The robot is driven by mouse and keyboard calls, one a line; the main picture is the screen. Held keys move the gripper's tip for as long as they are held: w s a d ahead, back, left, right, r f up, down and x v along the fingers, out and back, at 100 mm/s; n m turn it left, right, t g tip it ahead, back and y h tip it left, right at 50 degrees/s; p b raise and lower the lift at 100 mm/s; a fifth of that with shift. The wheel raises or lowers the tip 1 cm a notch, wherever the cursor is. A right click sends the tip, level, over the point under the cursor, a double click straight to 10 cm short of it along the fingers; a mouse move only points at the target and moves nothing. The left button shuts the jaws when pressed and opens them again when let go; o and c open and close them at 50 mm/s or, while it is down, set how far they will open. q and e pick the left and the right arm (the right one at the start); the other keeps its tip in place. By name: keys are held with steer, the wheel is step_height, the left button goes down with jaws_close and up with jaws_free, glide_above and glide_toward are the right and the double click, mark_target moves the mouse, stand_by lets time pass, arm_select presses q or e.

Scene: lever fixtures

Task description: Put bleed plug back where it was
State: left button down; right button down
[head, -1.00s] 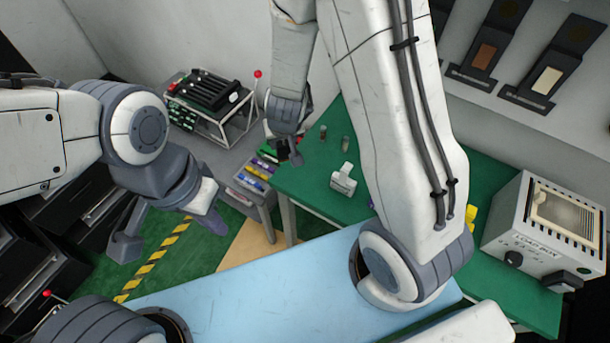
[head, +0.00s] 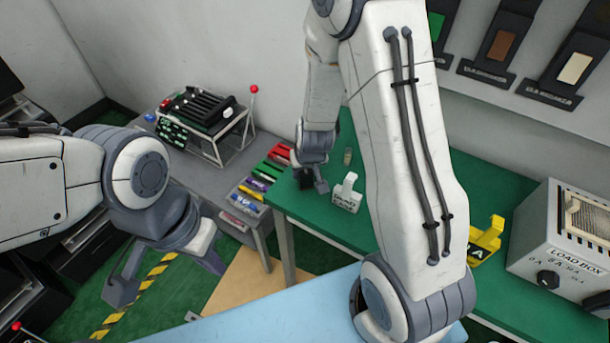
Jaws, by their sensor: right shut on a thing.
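My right gripper (head: 313,183) is low over the back left part of the green table (head: 330,225). It is shut on a small dark thing, probably the bleed plug, which the fingers mostly hide. A small greyish cylinder (head: 348,156) stands on the table just right of and behind this gripper. A white lettered bracket (head: 347,194) stands to the right of the gripper, apart from it. My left gripper (head: 165,275) is open and empty, hanging over the floor at the left.
A grey side table (head: 190,155) carries a wire-frame rack with black bars (head: 205,108) and a red-knobbed lever (head: 253,90). Coloured pieces (head: 262,178) lie at its right end. A yellow bracket (head: 487,240) and the load box (head: 560,245) stand at the right.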

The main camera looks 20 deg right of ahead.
steer(key=shift+f, duration=0.15)
steer(key=shift+c, duration=2.1)
jaws_free()
